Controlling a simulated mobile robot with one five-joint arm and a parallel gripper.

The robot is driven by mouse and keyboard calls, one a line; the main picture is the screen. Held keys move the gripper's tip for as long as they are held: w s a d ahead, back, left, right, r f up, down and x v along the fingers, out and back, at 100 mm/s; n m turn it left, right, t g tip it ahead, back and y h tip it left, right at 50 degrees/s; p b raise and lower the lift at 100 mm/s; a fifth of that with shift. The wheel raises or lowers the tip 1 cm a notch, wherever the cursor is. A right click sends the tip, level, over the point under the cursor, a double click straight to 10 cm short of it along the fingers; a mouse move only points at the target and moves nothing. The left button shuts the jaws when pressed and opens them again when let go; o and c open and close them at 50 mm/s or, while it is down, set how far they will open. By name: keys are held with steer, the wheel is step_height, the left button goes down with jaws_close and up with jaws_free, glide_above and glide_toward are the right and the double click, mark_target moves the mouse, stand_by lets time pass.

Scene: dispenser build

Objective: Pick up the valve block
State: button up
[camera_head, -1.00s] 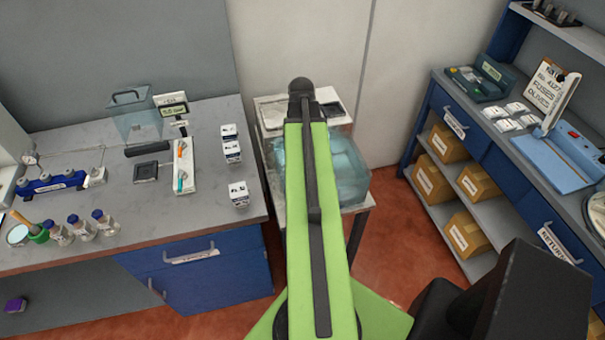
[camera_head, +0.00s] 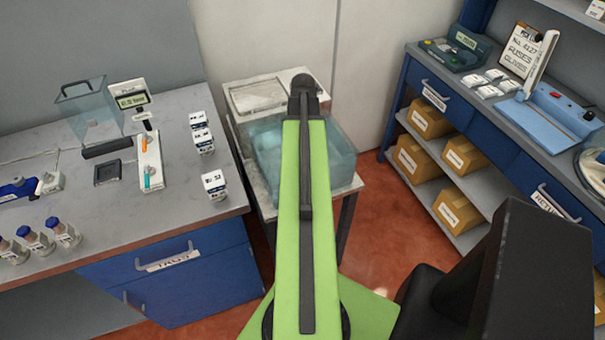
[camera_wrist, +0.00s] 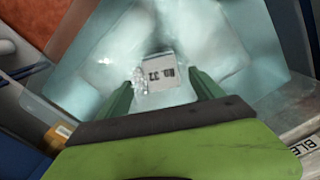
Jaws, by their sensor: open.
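A pale block (camera_wrist: 161,73) with dark printing lies in a clear bluish bin in the wrist view. The print is upside down, and I cannot tell whether this is the valve block. My gripper (camera_wrist: 162,84) is open, with its two green fingers pointing down over the bin, one on each side of the block in the picture. I cannot tell how far above it they are. In the head view the clear bin (camera_head: 343,160) stands on a small stand, and my green arm hides its middle. My gripper is not visible there.
A grey bench (camera_head: 60,165) at left carries white labelled boxes (camera_head: 201,138), a clear container (camera_head: 92,110), a small display (camera_head: 131,100) and bottles (camera_head: 36,238). Blue shelving (camera_head: 480,140) at right holds cardboard boxes (camera_head: 430,119). Red floor (camera_head: 385,235) shows between them.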

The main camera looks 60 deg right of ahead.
step_height(320, 180, down, 8)
steer(key=b, duration=0.6)
steer(key=shift+r, duration=0.2)
jaws_close()
